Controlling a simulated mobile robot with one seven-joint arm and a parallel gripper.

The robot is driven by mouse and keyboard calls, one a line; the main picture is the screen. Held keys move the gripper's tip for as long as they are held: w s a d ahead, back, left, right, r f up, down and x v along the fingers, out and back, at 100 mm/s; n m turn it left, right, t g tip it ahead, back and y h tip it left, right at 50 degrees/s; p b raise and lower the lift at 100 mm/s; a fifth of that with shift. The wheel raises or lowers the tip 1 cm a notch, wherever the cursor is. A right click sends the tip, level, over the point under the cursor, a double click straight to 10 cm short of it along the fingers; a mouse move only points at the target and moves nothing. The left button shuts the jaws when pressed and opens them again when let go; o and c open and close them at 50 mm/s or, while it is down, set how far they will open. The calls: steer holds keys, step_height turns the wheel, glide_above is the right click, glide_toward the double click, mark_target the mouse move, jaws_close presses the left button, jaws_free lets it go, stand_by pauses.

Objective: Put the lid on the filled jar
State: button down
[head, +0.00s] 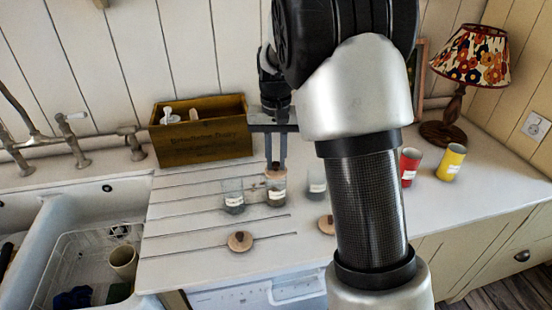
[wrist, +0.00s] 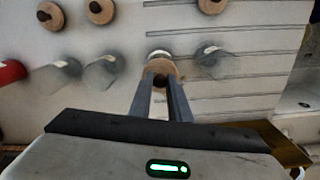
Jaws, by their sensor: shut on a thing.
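My gripper (head: 276,166) points down at a glass jar (head: 277,198) with a white label. It is shut on a round wooden lid (head: 276,174) with a dark knob. In the wrist view, my gripper (wrist: 160,84) has the lid (wrist: 163,68) between its fingertips, largely covering the jar below. I cannot tell whether the lid touches the jar's rim. Another clear jar (head: 233,203) stands to the left and one (head: 317,184) to the right. The wrist view shows a further jar (wrist: 60,75). What the jars contain is too small to tell.
Loose wooden lids (head: 240,242) (head: 326,225) lie in front of the jars. A wooden box (head: 203,141) stands behind. A red can (head: 409,166), yellow can (head: 450,162) and lamp (head: 470,60) are at right. The sink (head: 75,222) is at left. My arm hides part of the counter.

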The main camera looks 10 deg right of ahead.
mark_target(276, 163)
steer(key=shift+f+b, duration=0.35)
steer(key=shift+f, duration=0.3)
steer(key=c, duration=1.9)
jaws_free()
steer(key=shift+c, duration=0.2)
steer(key=shift+r, duration=0.2)
step_height(276, 163, up, 11)
steer(key=p, duration=0.8)
steer(key=shift+f+p, duration=0.15)
steer(key=shift+p, duration=0.2)
